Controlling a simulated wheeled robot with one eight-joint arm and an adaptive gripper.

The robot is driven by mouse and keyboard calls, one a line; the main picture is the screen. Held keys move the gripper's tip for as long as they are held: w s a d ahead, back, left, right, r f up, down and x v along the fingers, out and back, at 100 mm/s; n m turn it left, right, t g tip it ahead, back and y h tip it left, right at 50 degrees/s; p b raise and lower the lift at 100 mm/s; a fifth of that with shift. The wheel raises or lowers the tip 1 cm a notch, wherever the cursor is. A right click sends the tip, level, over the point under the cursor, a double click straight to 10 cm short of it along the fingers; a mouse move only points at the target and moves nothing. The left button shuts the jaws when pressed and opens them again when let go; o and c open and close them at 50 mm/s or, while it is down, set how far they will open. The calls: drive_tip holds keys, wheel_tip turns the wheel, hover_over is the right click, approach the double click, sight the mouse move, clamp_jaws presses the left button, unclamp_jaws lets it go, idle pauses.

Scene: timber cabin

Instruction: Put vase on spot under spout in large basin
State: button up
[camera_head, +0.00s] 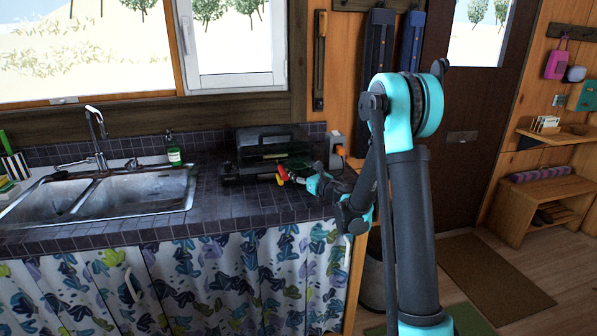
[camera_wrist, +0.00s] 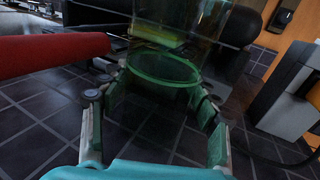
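A clear green glass vase (camera_wrist: 165,70) stands on the dark tiled counter in the wrist view, straight ahead of my gripper. My gripper (camera_wrist: 162,92) is open, with one finger to each side of the vase's near lower part; I cannot tell whether either touches it. In the head view my gripper (camera_head: 298,180) is low over the counter at the front of a black appliance, and the vase is hard to make out there. The metal double sink is at left, with a left basin (camera_head: 40,203) and a wider-looking right basin (camera_head: 135,193). The faucet spout (camera_head: 97,118) rises behind them.
A red handle-like cylinder (camera_wrist: 50,55) lies close on the left; it also shows in the head view (camera_head: 282,172). The black appliance (camera_head: 262,142) stands behind. A grey box (camera_wrist: 285,95) is at right. A green soap bottle (camera_head: 173,152) stands behind the sink.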

drive_tip(key=o, duration=0.3)
